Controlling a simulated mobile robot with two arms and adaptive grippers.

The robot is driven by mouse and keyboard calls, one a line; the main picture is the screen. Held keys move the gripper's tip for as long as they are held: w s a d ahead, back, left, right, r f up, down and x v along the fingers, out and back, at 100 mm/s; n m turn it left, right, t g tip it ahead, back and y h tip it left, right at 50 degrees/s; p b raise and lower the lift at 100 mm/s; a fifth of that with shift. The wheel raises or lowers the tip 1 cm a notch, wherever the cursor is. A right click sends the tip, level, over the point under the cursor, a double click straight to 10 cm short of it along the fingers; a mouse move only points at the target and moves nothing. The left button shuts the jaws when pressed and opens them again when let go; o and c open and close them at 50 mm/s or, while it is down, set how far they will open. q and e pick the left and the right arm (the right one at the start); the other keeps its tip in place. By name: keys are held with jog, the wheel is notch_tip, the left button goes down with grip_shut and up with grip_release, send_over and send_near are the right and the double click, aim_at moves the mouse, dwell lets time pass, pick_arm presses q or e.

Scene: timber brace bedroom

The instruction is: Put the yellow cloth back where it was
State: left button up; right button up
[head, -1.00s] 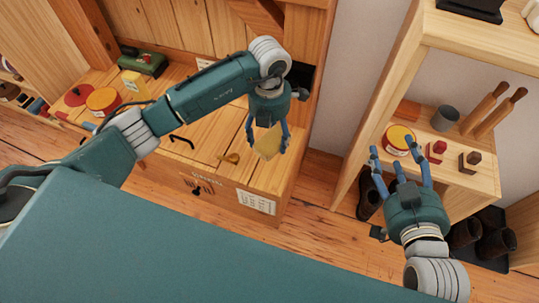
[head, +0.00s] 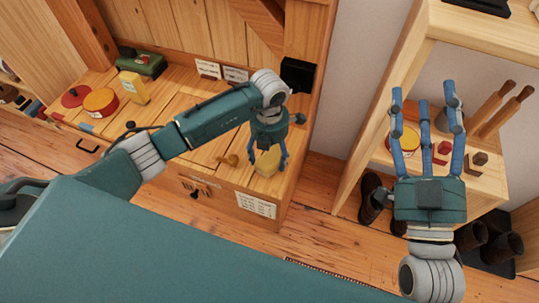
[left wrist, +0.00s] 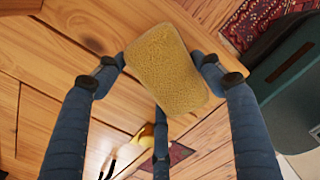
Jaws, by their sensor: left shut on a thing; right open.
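The yellow cloth (head: 268,164) shows as a thick, rough-surfaced pad. My left gripper (head: 268,158) is shut on it over the right end of the wooden bench top (head: 216,150). In the left wrist view the cloth (left wrist: 166,70) sits between the fingertips of the left gripper (left wrist: 165,80), with wooden boards below. I cannot tell whether the cloth touches the bench. My right gripper (head: 426,100) is open and empty, in front of the shelf unit on the right.
A small brass-coloured piece (head: 229,160) lies on the bench left of the cloth. A yellow box (head: 134,88), a round tin (head: 101,102) and a green object (head: 141,63) stand further left. The shelf (head: 484,180) on the right holds a tin, a cup and wooden-handled tools.

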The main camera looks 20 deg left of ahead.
pick_arm(q)
jog(key=shift+f, duration=0.1)
jog(key=o, duration=1.1)
pick_arm(e)
jog(key=shift+s+r, duration=0.15)
jog(key=shift+r, duration=0.2)
